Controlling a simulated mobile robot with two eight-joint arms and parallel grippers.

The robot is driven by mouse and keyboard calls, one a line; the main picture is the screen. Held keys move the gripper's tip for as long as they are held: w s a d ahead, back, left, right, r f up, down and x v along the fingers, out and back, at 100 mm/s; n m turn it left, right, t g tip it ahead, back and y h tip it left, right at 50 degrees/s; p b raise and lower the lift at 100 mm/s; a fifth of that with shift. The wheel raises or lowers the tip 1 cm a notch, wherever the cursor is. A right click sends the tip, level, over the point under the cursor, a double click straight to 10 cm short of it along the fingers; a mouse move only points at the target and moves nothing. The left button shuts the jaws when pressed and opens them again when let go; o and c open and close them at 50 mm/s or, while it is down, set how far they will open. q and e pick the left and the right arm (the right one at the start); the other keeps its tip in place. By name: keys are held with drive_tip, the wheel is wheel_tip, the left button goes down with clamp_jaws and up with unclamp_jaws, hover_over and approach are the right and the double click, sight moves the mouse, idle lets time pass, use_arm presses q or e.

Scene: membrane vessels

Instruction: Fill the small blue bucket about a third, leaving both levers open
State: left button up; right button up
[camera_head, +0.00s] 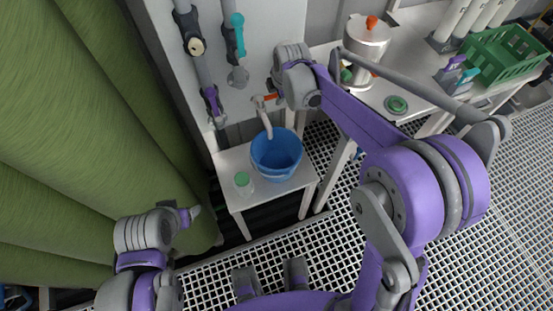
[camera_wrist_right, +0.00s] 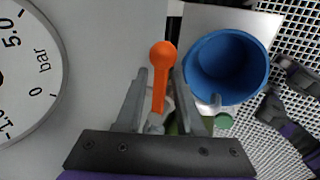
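The blue bucket (camera_head: 277,155) stands upright on a small white table under a pale spout (camera_head: 266,124); it also shows in the right wrist view (camera_wrist_right: 226,66). I cannot make out any liquid in it. An orange lever (camera_head: 268,97) sits by the wall above the spout. In the right wrist view the lever (camera_wrist_right: 160,78) lies between the fingers of my right gripper (camera_wrist_right: 159,98), with gaps on both sides. I cannot tell which other part is the second lever. My left gripper (camera_head: 193,212) is left of the table, away from the bucket; its fingers are unclear.
A green-lidded jar (camera_head: 243,184) stands left of the bucket. Pipes with a teal fitting (camera_head: 237,36) run down the wall. A pressure gauge (camera_wrist_right: 28,75) is close to the right wrist.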

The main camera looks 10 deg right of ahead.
clamp_jaws()
drive_tip(key=s+a+m+g+h, duration=0.1)
drive_tip(key=s+m, duration=0.1)
drive_tip(key=m, duration=0.3)
drive_tip(key=s+m+h, duration=0.2)
drive_tip(key=m, duration=0.3)
drive_tip(key=s+a+m+g+h, duration=0.1)
drive_tip(key=s+m+h, duration=0.1)
drive_tip(key=m, duration=0.3)
drive_tip(key=shift+s+a+r+g, duration=0.15)
drive_tip(key=shift+a+g, duration=0.15)
drive_tip(key=shift+a, duration=0.05)
drive_tip(key=shift+w+a+r, duration=0.1)
drive_tip(key=shift+w, duration=0.1)
idle(5.5)
